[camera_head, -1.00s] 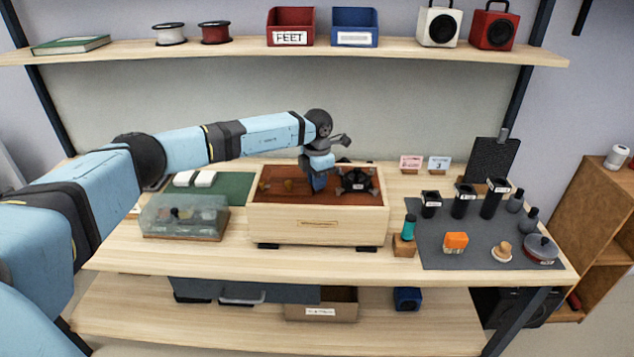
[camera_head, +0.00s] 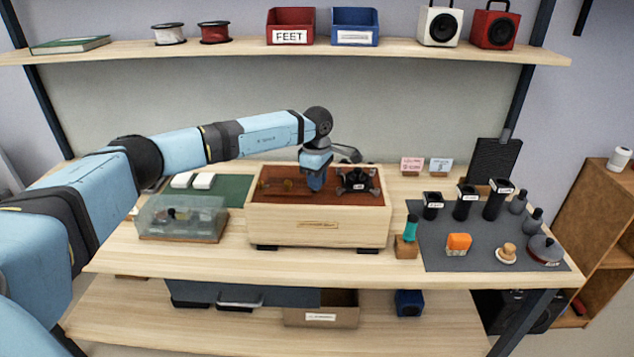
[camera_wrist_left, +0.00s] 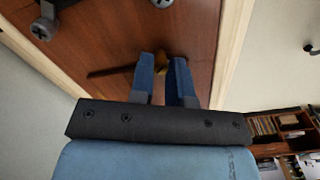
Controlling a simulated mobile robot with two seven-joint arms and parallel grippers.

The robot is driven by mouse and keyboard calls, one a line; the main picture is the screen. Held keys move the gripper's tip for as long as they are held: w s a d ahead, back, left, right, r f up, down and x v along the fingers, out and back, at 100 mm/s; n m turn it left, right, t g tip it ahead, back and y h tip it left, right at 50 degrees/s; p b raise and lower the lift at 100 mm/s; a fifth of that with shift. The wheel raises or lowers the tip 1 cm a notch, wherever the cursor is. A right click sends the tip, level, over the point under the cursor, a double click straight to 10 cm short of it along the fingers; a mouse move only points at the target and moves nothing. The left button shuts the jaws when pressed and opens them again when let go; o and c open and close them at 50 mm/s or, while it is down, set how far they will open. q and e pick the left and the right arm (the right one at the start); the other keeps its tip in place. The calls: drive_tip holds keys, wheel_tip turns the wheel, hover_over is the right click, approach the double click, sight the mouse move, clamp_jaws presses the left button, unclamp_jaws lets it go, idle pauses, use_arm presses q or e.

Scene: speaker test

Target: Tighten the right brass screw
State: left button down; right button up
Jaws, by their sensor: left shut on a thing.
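An open wooden speaker box (camera_head: 350,228) with a red-brown inner panel stands on the bench. A black driver frame (camera_head: 358,181) sits at the right of the panel. My left gripper (camera_head: 316,184) points down into the box, just left of the frame. In the left wrist view its blue fingers (camera_wrist_left: 166,72) are close together around a small brass piece (camera_wrist_left: 163,61), which looks like the right brass screw and is mostly hidden. Another brass piece (camera_head: 288,184) shows on the panel in the head view. My right gripper is not in view.
A clear-lidded case (camera_head: 183,217) stands left of the box, with a green mat (camera_head: 236,191) behind it. A teal-handled tool in a wooden block (camera_head: 405,247) stands at right. A grey mat (camera_head: 440,258) beyond holds black cups and small parts.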

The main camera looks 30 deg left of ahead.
use_arm(q)
drive_tip(key=m+b, duration=0.1)
drive_tip(key=m, duration=0.4)
drive_tip(key=shift+r+m+b, duration=0.1)
drive_tip(key=shift+m+b, duration=0.3)
drive_tip(key=shift+m, duration=1.4)
drive_tip(key=c, duration=1.1)
unclamp_jaws()
wheel_tip(320, 180, up, 14)
